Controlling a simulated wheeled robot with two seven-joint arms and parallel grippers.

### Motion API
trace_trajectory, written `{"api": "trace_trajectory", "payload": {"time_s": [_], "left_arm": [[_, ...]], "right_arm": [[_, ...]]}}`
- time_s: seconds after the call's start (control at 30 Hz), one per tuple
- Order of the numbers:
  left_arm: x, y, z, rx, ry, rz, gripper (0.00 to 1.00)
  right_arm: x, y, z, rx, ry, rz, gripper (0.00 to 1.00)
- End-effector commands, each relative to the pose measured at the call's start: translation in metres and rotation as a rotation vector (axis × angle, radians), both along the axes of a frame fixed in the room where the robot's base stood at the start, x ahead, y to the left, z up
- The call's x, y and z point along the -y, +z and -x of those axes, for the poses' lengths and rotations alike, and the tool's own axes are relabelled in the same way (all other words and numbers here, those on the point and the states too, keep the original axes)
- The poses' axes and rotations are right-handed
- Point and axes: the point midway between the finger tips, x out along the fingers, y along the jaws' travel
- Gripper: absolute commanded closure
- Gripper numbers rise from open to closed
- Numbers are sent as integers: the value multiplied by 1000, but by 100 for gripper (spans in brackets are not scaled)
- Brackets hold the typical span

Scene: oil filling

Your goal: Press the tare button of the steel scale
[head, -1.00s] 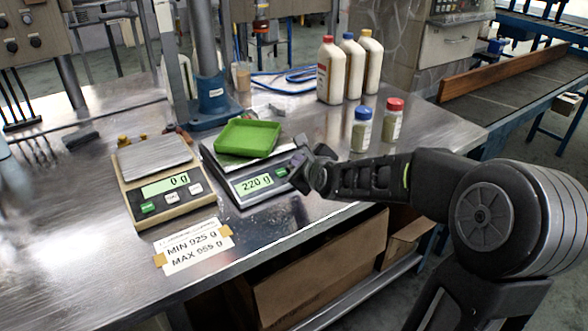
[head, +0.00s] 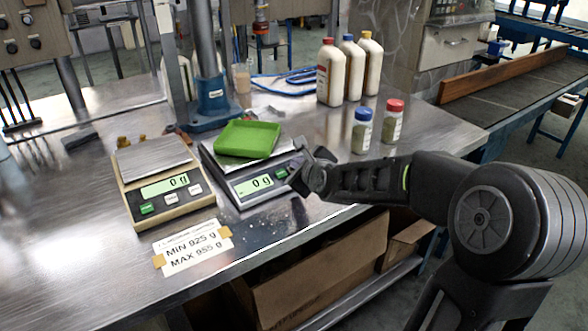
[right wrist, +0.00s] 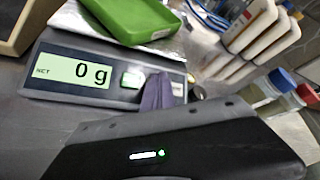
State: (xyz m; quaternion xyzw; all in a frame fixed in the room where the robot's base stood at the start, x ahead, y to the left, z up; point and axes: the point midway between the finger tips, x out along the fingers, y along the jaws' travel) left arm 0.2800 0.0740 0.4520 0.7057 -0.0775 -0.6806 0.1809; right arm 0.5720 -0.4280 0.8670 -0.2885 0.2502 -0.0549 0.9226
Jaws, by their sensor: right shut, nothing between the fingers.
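The steel scale (head: 245,190) stands on the bench with a green tray (head: 247,138) on its pan. Its display (head: 254,184) reads 0 g, and the right wrist view shows "NET" beside 0 g (right wrist: 80,72). A green button (head: 281,174) sits right of the display and shows in the right wrist view (right wrist: 131,79). My right gripper (head: 300,170) is shut and empty, with its fingertips (right wrist: 158,92) at the scale's front panel, just right of the green button. Contact with the panel cannot be told. My left gripper is not in view.
A beige scale (head: 165,205) reading 0 g stands to the left. A MIN 925 g, MAX 955 g label (head: 193,247) lies in front. White bottles (head: 348,75) and two small jars (head: 362,132) stand to the right.

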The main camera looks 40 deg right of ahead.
Motion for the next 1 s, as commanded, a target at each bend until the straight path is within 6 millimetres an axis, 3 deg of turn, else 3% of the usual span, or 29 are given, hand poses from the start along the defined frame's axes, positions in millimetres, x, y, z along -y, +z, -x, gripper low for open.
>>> {"api": "trace_trajectory", "payload": {"time_s": [0.37,1.0], "left_arm": [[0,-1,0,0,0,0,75],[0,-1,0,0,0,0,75]], "right_arm": [[0,-2,0,-1,0,0,100],[0,14,5,-1,0,-1,100]]}}
